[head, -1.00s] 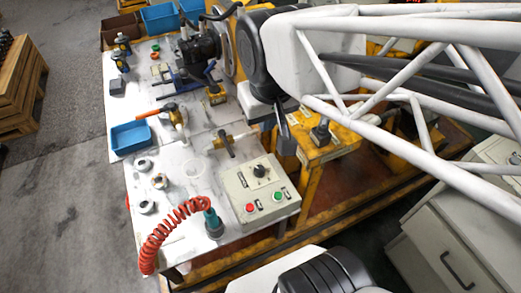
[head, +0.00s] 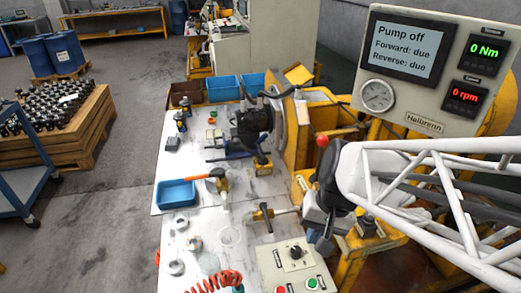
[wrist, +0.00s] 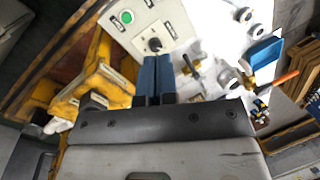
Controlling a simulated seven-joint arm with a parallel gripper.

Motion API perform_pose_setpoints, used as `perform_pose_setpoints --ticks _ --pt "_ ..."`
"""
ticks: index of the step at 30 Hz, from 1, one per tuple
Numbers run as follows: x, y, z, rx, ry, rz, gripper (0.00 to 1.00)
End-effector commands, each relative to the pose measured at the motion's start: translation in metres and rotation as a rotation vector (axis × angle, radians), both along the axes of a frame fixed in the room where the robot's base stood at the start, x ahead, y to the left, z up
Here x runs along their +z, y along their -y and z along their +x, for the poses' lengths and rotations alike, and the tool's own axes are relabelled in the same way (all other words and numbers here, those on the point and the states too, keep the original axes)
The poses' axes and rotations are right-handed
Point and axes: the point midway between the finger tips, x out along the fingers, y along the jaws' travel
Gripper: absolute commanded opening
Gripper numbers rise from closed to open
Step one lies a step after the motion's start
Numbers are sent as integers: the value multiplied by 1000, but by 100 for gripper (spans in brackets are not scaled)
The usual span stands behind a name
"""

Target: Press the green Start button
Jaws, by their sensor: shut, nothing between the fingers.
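The green Start button (head: 312,284) sits on the near right part of a pale control box (head: 268,262), at the bottom of the head view. It also shows in the wrist view (wrist: 126,17), near the top. A red button (head: 281,290) is to its left and a black rotary knob (head: 296,252) is behind it. My gripper (head: 327,243) is beside the box's far right side in the head view. In the wrist view its two blue-grey fingers (wrist: 155,59) are together and empty, their tips appearing just below the knob; contact cannot be told.
A display panel (head: 405,48) reads "Pump off", "Forward: due", "Reverse: due", 0 Nm and 0 rpm. A brass-coloured fitting (head: 263,214), a blue tray (head: 176,193) and a red coiled hose (head: 215,281) are on the white table. A yellow frame (head: 350,262) stands right of the box.

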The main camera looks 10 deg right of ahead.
Motion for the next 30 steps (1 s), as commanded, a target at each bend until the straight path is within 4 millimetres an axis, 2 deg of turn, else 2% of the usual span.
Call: perform_pose_setpoints --ticks 6,15,30 --pt "-32 7 -1 -130 -75 112 0" --pt "-71 14 -3 -307 -146 270 0" --pt "-115 29 0 -584 -152 521 0"
